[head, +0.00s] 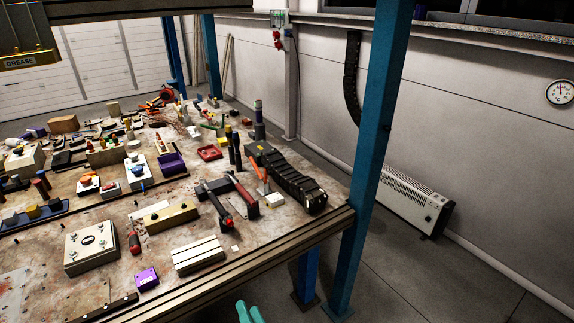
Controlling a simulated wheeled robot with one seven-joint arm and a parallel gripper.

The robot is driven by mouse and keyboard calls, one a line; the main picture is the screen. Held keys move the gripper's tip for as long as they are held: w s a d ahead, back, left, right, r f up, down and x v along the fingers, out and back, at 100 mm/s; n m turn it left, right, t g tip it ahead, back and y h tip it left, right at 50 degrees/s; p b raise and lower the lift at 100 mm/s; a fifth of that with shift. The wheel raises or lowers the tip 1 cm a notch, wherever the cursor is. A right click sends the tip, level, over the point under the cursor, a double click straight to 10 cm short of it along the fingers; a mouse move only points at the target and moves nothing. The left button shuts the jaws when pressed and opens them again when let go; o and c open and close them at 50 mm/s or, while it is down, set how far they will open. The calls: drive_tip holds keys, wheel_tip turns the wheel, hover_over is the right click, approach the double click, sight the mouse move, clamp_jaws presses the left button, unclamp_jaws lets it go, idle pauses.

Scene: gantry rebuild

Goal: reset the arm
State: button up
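The rest of the gripper and my arm are cut off below the picture. I cannot tell how far the fingers are apart.
The bench is crowded with tools: a black cable chain (292,180), a red-handled hammer (243,196), a grooved light block (199,254), a purple box (146,279). A blue post (371,160) stands at its right corner. Floor (440,285) right of it is clear; a white heater (408,200) stands by the wall.

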drive_tip(key=s+d+f+h, duration=0.3)
drive_tip(key=s+d+f, duration=0.1)
drive_tip(key=s, duration=0.3)
drive_tip(key=s+d+f+h, duration=0.3)
drive_tip(key=s+d+f, duration=0.1)
drive_tip(key=s, duration=0.4)
drive_tip(key=s+d+r+n+h, duration=0.1)
drive_tip(key=s+r+n, duration=0.2)
drive_tip(key=s, duration=0.5)
drive_tip(key=s+r+n, duration=0.2)
drive_tip(key=s+r, duration=0.1)
drive_tip(key=s, duration=0.5)
drive_tip(key=shift+s+d+n+h, duration=0.35)
drive_tip(key=shift+s+n+h, duration=0.05)
